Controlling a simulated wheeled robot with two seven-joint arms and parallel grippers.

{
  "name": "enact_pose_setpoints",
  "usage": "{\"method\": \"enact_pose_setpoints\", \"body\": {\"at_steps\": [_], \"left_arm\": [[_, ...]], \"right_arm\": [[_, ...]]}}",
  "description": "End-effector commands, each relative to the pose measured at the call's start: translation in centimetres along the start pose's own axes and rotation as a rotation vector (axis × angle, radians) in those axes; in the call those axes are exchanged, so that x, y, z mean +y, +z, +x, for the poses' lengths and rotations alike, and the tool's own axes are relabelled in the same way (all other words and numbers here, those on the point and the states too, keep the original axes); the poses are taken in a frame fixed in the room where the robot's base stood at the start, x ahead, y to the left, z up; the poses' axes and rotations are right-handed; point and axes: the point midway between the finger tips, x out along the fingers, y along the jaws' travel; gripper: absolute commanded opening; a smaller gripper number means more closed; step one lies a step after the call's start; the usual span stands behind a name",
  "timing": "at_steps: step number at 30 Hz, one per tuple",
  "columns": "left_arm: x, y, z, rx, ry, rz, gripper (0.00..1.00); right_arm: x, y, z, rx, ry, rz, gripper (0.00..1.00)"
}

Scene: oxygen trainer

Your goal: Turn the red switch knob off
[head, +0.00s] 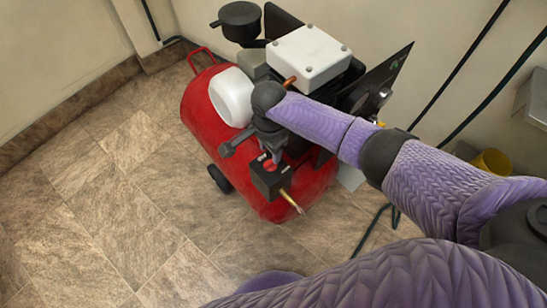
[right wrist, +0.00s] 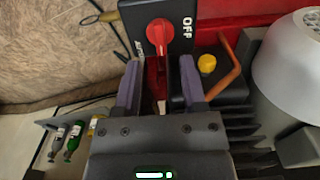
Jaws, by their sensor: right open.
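The red switch knob (right wrist: 158,36) sits on a black switch box (right wrist: 180,12) in the right wrist view. The box carries white "OFF" lettering to the right of the knob and partly hidden lettering to its left. In the head view the knob (head: 270,165) shows small on top of the box (head: 266,183), at the front of the red compressor (head: 205,125). My right gripper (right wrist: 160,70) is open, with its two fingers spread below the knob in the wrist view and nothing held. I cannot tell whether it touches the knob. My left gripper is not in view.
A yellow cap (right wrist: 207,64) and a copper pipe (right wrist: 228,66) lie right of the fingers. A white canister (head: 232,96) and a white-topped box (head: 308,55) stand on the compressor. A brass fitting (head: 291,201) sticks out from the box. The tiled floor (head: 120,215) at left is clear.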

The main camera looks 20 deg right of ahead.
Motion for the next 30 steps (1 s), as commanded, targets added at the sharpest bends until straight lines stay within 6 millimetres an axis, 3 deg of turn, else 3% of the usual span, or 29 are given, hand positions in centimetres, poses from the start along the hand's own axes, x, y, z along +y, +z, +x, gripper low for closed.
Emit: {"method": "enact_pose_setpoints", "body": {"at_steps": [1, 6, 16, 24, 30], "left_arm": [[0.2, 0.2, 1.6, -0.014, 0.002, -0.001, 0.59], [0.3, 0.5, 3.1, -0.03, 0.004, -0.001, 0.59], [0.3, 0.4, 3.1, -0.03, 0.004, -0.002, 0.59], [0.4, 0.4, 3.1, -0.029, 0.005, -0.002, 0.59], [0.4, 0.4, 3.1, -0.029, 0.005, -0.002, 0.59]], "right_arm": [[0.1, 0.0, 2.1, -0.001, 0.006, 0.0, 0.53], [0.0, 0.0, 4.5, 0.0, 0.003, 0.001, 0.53], [0.0, 0.0, 4.7, 0.0, -0.001, 0.0, 0.53], [0.0, 0.0, 4.7, 0.0, -0.001, 0.0, 0.0], [0.0, 0.0, 4.7, 0.0, -0.001, 0.0, 0.0]]}}
